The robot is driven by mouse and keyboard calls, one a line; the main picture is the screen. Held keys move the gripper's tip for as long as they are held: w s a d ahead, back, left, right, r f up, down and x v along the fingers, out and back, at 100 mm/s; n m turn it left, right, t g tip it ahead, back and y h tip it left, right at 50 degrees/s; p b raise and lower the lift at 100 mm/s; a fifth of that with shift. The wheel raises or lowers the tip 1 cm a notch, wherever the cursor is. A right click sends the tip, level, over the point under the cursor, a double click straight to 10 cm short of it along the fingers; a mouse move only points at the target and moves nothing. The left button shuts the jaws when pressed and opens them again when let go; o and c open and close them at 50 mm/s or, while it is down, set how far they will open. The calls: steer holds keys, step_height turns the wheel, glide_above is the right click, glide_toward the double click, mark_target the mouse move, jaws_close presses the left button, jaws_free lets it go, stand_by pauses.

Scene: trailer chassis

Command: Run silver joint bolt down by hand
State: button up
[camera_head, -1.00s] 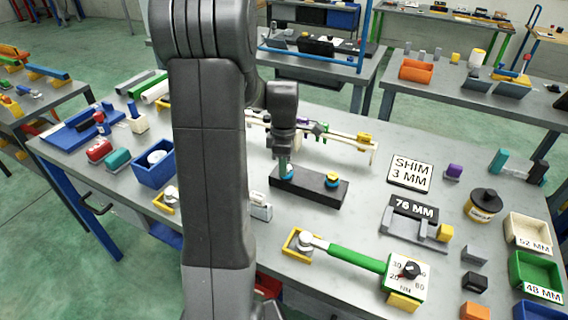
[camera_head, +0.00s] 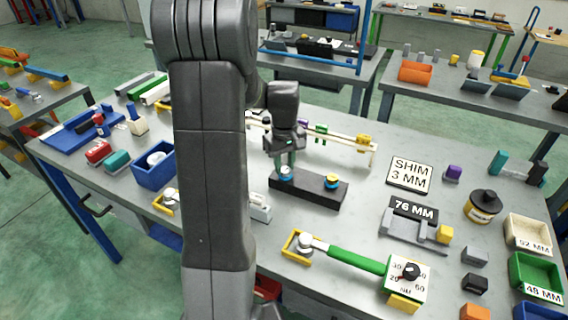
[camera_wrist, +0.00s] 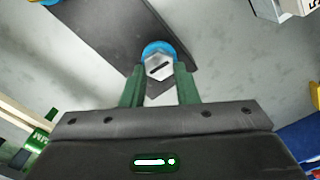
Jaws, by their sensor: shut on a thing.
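The silver joint bolt (camera_wrist: 158,66) has a hex head with a dark slot. It stands in a blue ring (camera_wrist: 153,47) on a dark block (camera_wrist: 115,35). In the head view the bolt (camera_head: 286,171) is at the left end of the block (camera_head: 308,192). My gripper (camera_wrist: 158,72) has its green fingers on either side of the bolt head and is shut on it. The bolt's shank is hidden. A yellow-topped piece with a blue ring (camera_head: 332,182) stands at the block's right end.
A pale rail with coloured clamps (camera_head: 345,138) runs behind the block. A blue bin (camera_head: 153,170) is to the left. A green-handled torque wrench (camera_head: 355,260) lies in front, and the 76 MM gauge (camera_head: 413,225) is to the right.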

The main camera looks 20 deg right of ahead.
steer(key=m, duration=0.4)
steer(key=shift+d+r+m, duration=0.15)
steer(key=shift+d+m, duration=0.05)
steer(key=shift+m, duration=0.1)
steer(key=m, duration=0.3)
steer(key=shift+d+m, duration=0.1)
steer(key=shift+m, duration=0.3)
steer(key=m, duration=0.7)
steer(key=shift+s+d, duration=0.15)
steer(key=m, duration=0.6)
steer(key=shift+s+m, duration=0.2)
steer(key=shift+m, duration=0.1)
steer(key=m, duration=0.6)
steer(key=shift+s+m, duration=0.15)
steer(key=shift+m, duration=0.15)
steer(key=o, duration=0.8)
steer(key=shift+o, duration=1)
steer(key=shift+a, duration=0.2)
